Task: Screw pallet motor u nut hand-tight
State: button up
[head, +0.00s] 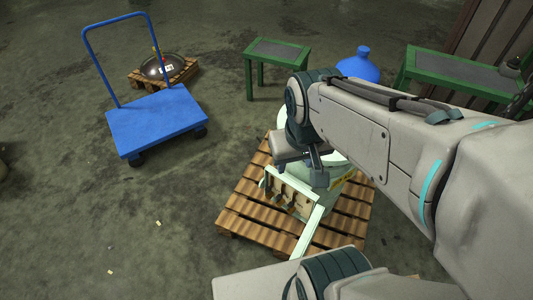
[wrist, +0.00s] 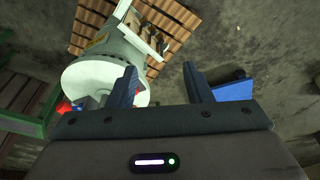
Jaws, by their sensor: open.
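The pallet motor (head: 332,198) is a pale green cylindrical body with a bracket, on a wooden pallet (head: 245,212). My arm hides part of it in the head view. In the wrist view the motor (wrist: 112,55) shows its round white end on the left, with the pallet (wrist: 178,14) behind it. My gripper (wrist: 160,72) is open, with nothing between its two dark fingers. The left finger overlaps the motor's white end in the picture; I cannot tell whether they touch. I cannot make out the u nut in either view.
A blue trolley (head: 155,120) stands at the left. A second pallet with a shiny dome (head: 162,66) is behind it. A small green table (head: 278,50), a blue vessel (head: 360,67) and a larger green table (head: 455,70) stand at the back. The floor at front left is mostly clear.

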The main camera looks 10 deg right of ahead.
jog(key=w+f+n+g+h+b, duration=0.1)
jog(key=w+f+n+h+b, duration=0.35)
jog(key=f, duration=0.55)
jog(key=w+f+n+g+h+b, duration=0.2)
jog(key=w+f+n+h+b, duration=0.3)
jog(key=f, duration=0.6)
jog(key=w+f+n+g+h+b, duration=0.1)
jog(key=w+f+n+b, duration=0.25)
jog(key=f+b, duration=0.45)
jog(key=n+t+h+b, duration=0.4)
jog(key=n+t+b, duration=0.7)
jog(key=n, duration=0.5)
send_near(268, 197)
jog(key=shift+t+y, duration=0.25)
jog(key=shift+t, duration=0.45)
jog(key=x, duration=0.3)
jog(key=b+x, duration=0.1)
jog(key=x, duration=0.1)
jog(key=f+x, duration=0.1)
jog(key=x, duration=0.2)
jog(key=shift+d+b, duration=0.35)
jog(key=shift+d, duration=0.05)
jog(key=c, duration=1)
